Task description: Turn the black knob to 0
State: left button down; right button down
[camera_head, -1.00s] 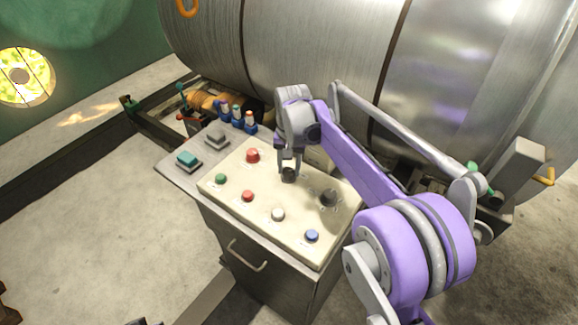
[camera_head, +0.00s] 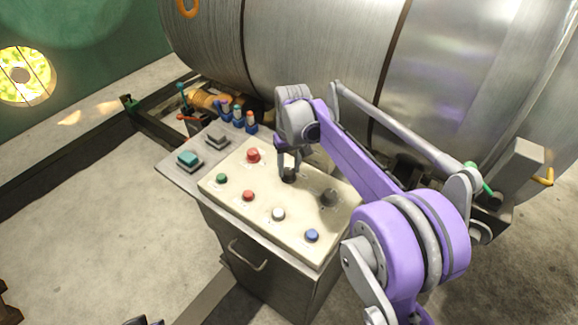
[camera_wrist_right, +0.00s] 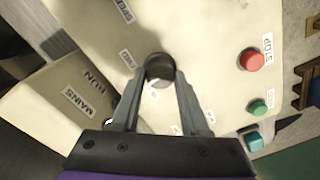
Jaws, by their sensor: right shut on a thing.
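The black knob (camera_head: 289,175) stands on the cream control panel (camera_head: 238,213), below my right wrist. In the right wrist view, the same black knob (camera_wrist_right: 160,67) is round, with a small pale mark on its near edge. My right gripper (camera_head: 289,168) is shut on this knob. In the right wrist view, the two grey fingers of the gripper (camera_wrist_right: 160,76) press on either side of it. Small printed labels surround the knob; part of the lettering is hidden by the fingers or too small to read. My left gripper is not in view.
A second dark knob (camera_head: 328,197) sits to the right. Red (camera_head: 253,155), green (camera_head: 222,178), white (camera_head: 278,214) and blue (camera_head: 312,236) buttons share the panel. A large metal drum (camera_head: 310,60) stands close behind. Open floor lies to the left.

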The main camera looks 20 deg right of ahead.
aim_at(290, 170)
dwell(0.3)
jog(key=shift+c, duration=2)
grip_release()
jog(key=shift+r, duration=0.1)
notch_tip(290, 170, up, 11)
jog(key=shift+d+p, duration=0.2)
jog(key=shift+p, duration=0.2)
jog(key=shift+f, duration=0.25)
